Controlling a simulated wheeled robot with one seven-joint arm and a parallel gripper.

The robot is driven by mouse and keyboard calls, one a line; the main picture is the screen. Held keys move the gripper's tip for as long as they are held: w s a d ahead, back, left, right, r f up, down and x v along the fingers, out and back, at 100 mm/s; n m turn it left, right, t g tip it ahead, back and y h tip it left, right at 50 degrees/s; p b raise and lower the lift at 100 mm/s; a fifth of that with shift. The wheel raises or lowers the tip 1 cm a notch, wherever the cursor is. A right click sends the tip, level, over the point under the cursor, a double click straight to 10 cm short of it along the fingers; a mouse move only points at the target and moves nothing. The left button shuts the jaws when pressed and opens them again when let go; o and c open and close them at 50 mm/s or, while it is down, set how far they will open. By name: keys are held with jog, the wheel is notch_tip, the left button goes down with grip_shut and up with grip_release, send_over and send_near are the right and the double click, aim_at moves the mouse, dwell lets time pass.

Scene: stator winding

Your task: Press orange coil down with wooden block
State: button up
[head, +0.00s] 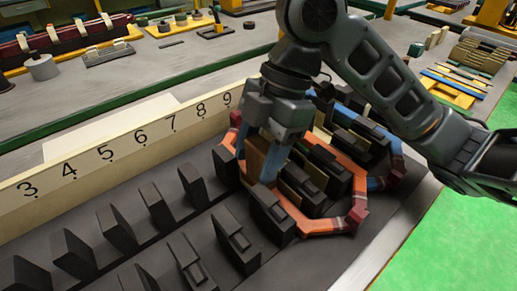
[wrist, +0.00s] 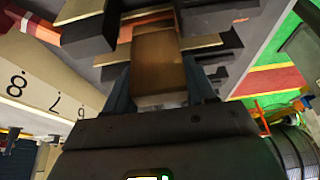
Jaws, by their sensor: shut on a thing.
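An orange coil (head: 352,180) lies around several dark stator teeth at the right end of the numbered strip, with dark red wrapped corners. My gripper (head: 266,165) is over the coil's left part and shut on a wooden block (head: 255,152). The block also shows between the blue-grey fingers in the wrist view (wrist: 158,62). The block reaches down among the teeth beside the coil; whether it touches the coil is hidden. A piece of the orange coil shows at the upper left of the wrist view (wrist: 40,27).
A blue coil (head: 378,182) lies just behind and right of the orange one. Bare dark teeth (head: 118,228) stand in rows at the left. A pale strip numbered 3 to 9 (head: 120,150) runs behind them. A grey bench (head: 190,55) with tools is farther back; green floor lies at right.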

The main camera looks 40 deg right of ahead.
jog(key=shift+r+p, duration=4.15)
jog(key=shift+r, duration=1.35)
